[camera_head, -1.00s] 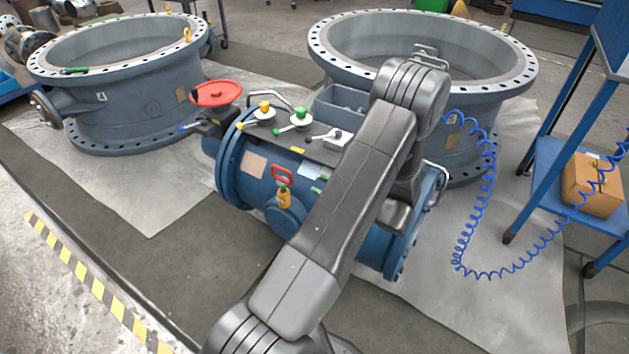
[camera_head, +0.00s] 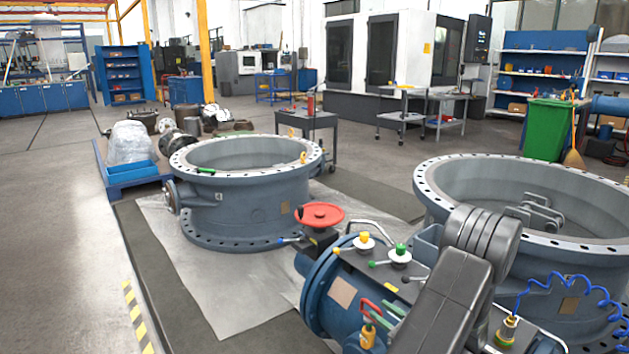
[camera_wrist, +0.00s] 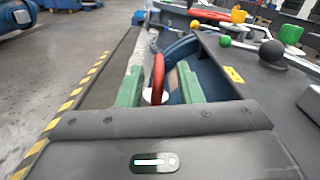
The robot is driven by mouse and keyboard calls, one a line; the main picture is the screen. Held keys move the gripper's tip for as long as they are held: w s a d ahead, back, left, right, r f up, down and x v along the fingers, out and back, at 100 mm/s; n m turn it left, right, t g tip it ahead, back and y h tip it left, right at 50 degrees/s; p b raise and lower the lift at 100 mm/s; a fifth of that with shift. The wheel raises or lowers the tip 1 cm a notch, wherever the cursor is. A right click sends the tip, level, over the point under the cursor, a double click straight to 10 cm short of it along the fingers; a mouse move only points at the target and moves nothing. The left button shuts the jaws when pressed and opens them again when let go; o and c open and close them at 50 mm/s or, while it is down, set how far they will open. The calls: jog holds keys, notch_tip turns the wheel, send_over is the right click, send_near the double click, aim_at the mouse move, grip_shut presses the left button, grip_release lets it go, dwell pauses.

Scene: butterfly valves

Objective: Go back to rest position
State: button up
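My gripper (camera_wrist: 160,88) has two green fingers set apart, with a gap between them, so it is open and empty. A red handle (camera_wrist: 158,76) shows beyond and between the fingers, with clear space on both sides. In the head view my dark arm rises at the lower right, and the green fingers (camera_head: 386,316) are beside the small red handle (camera_head: 371,306) on its brass fitting (camera_head: 367,334). These sit on the blue horizontal valve body (camera_head: 325,296). Whether the fingers touch the handle cannot be told there.
A red handwheel (camera_head: 320,214) and yellow and green knobs stand on the valve's top. Large flanged rings stand behind left (camera_head: 245,200) and right (camera_head: 560,240). A blue coiled hose (camera_head: 570,285) hangs right of my arm. Open floor (camera_head: 60,240) lies left.

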aim_at(375, 306)
jog(key=x, duration=0.3)
jog(key=shift+w+a+f, duration=0.1)
jog(key=shift+w+a, duration=0.05)
jog(key=shift+a, duration=0.05)
jog(key=shift+f+b, duration=1.05)
jog(key=shift+f, duration=0.45)
jog(key=shift+r, duration=0.15)
